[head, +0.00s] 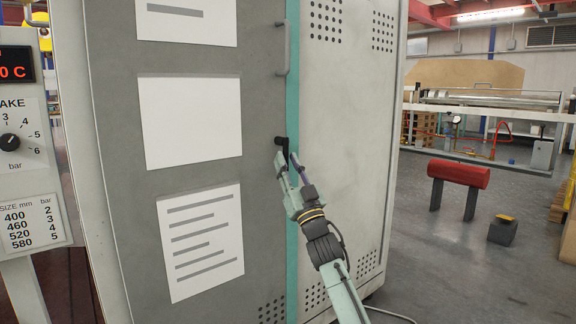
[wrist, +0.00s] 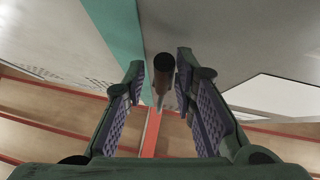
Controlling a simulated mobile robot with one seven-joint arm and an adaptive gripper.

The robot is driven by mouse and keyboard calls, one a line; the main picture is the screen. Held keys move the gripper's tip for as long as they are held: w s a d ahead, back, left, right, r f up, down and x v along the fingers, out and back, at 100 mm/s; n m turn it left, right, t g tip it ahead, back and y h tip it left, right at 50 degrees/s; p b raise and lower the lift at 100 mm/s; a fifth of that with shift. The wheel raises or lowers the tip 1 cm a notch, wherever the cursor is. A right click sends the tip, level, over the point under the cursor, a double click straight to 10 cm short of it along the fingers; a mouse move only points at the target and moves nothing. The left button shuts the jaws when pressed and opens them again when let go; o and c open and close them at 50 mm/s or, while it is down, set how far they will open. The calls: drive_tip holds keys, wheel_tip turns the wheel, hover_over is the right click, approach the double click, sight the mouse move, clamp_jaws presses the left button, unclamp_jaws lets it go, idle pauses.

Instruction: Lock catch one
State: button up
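A small black catch (head: 282,142) sticks out from the grey cabinet door (head: 265,120), beside the teal strip and below a vertical door handle. In the wrist view it is a dark rounded peg (wrist: 163,66) with a thin, paler piece below it. My gripper (head: 286,164) is just below and in front of the catch in the head view. In the wrist view my gripper (wrist: 160,72) is open, with one finger on each side of the peg. A gap shows on the left; the right finger is very close, and I cannot tell whether it touches.
White sheets (head: 190,122) are fixed to the door. A vertical grey handle (head: 283,50) is above the catch. A control panel (head: 25,140) with a dial stands at the left. A red padded stand (head: 459,174) and a dark box (head: 503,231) are on the open floor at the right.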

drive_tip(key=shift+o, duration=0.5)
drive_tip(key=v, duration=1.2)
drive_tip(key=shift+a, duration=0.1)
